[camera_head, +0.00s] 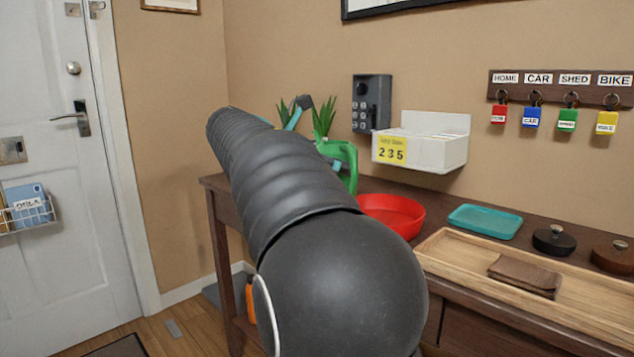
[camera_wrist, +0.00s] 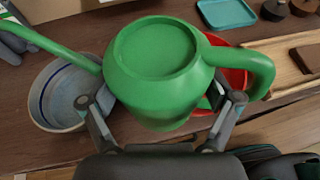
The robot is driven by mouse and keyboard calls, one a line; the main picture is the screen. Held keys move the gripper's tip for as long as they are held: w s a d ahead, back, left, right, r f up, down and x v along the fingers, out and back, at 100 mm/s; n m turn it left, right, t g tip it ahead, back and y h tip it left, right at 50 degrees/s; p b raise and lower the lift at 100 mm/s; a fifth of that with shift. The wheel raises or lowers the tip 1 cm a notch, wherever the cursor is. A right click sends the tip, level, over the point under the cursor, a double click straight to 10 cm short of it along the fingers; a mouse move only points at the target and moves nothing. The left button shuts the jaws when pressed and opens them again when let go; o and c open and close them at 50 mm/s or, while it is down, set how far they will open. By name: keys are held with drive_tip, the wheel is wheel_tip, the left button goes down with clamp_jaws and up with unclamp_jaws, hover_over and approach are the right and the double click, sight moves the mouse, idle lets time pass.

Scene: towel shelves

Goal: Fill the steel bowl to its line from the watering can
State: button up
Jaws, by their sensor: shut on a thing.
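My gripper (camera_wrist: 160,102) is shut on the green watering can (camera_wrist: 155,85), with a finger on each side of its body in the wrist view. The can's spout points left and its handle is at the right. A grey bowl with a blue line inside (camera_wrist: 58,95), apparently the steel bowl, sits on the table at the left, under the spout. I cannot see water in it or flowing from the spout. In the head view the can (camera_head: 348,160) is partly hidden behind my arm, and the grey bowl is hidden.
A red bowl (camera_head: 394,213) stands just right of the can. A teal tray (camera_head: 485,221), a wooden tray (camera_head: 460,258) with a brown cloth, and dark round weights (camera_head: 554,240) lie further right. A white wall box (camera_head: 420,148) and plants (camera_head: 323,118) are behind.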

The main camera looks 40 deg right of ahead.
drive_tip(key=shift+r, duration=0.2)
drive_tip(key=p, duration=0.1)
drive_tip(key=r+n+g+p, duration=0.1)
drive_tip(key=p, duration=0.1)
drive_tip(key=shift+a+r+y, duration=0.2)
drive_tip(key=shift+r+y, duration=0.05)
drive_tip(key=shift+y, duration=0.05)
drive_tip(key=shift+f+n, duration=0.2)
drive_tip(key=shift+n, duration=0.2)
drive_tip(key=shift+f+g+p, duration=0.1)
drive_tip(key=shift+g+p, duration=0.3)
drive_tip(key=shift+w+n, duration=0.1)
drive_tip(key=shift+n, duration=0.4)
idle(2.6)
